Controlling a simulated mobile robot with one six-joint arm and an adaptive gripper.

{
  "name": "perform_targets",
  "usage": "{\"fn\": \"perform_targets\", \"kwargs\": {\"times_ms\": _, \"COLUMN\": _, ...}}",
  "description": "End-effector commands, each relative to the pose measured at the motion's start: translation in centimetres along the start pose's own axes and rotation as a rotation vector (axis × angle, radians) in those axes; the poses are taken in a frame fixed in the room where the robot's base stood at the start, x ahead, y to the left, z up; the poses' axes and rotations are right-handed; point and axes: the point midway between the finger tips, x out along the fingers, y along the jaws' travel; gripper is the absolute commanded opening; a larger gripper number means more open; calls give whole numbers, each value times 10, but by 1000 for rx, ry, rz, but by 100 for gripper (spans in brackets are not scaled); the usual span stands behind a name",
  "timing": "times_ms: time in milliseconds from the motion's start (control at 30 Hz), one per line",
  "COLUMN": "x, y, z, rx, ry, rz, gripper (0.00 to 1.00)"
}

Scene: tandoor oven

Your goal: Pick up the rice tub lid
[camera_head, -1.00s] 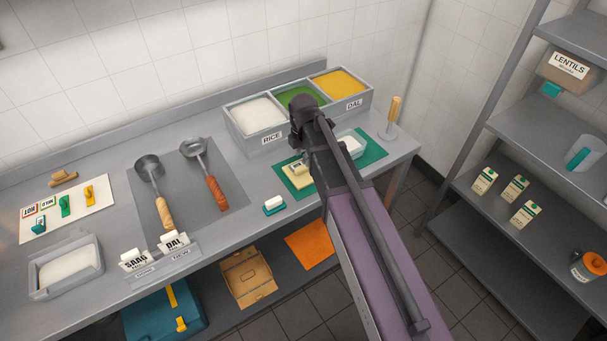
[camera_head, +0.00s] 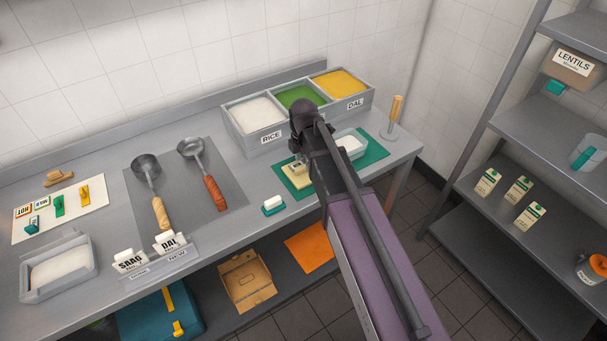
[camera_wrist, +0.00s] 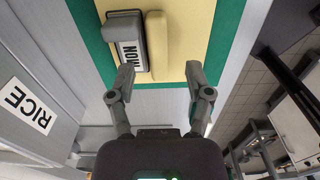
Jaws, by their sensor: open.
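A pale yellow lid-like panel (camera_wrist: 185,20) lies on the green mat (camera_wrist: 222,35). It carries a raised yellow bar (camera_wrist: 157,45) and a grey block labelled NOW (camera_wrist: 128,45). In the head view the yellow panel (camera_head: 294,182) shows on the green mat (camera_head: 374,151), partly hidden by my arm. My gripper (camera_wrist: 160,76) is open and empty, with its fingertips apart on either side of the bar's line, near the panel's lower edge in the wrist view. My arm hides the fingers in the head view. I cannot tell the height gap.
The rice bin (camera_head: 256,114), green bin (camera_head: 302,97) and dal bin (camera_head: 341,84) stand behind my gripper. A white-filled tub (camera_head: 350,145) sits on the mat at right. A white-and-teal block (camera_head: 273,204) lies near the counter's front edge. A shelf rack (camera_head: 522,135) stands at right.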

Motion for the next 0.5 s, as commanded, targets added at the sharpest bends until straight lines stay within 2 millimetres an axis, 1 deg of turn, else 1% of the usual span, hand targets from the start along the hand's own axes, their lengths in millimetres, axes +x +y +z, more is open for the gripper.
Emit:
{"fn": "perform_targets", "kwargs": {"times_ms": 33, "x": 8, "y": 1, "z": 0, "rx": 0, "ry": 0, "rz": 0, "gripper": 66}}
{"fn": "perform_targets", "kwargs": {"times_ms": 200, "x": 19, "y": 0, "z": 0, "rx": 0, "ry": 0, "rz": 0, "gripper": 66}}
{"fn": "perform_targets", "kwargs": {"times_ms": 333, "x": 24, "y": 0, "z": 0, "rx": 0, "ry": 0, "rz": 0, "gripper": 66}}
{"fn": "perform_targets", "kwargs": {"times_ms": 500, "x": 25, "y": 0, "z": 0, "rx": 0, "ry": 0, "rz": 0, "gripper": 66}}
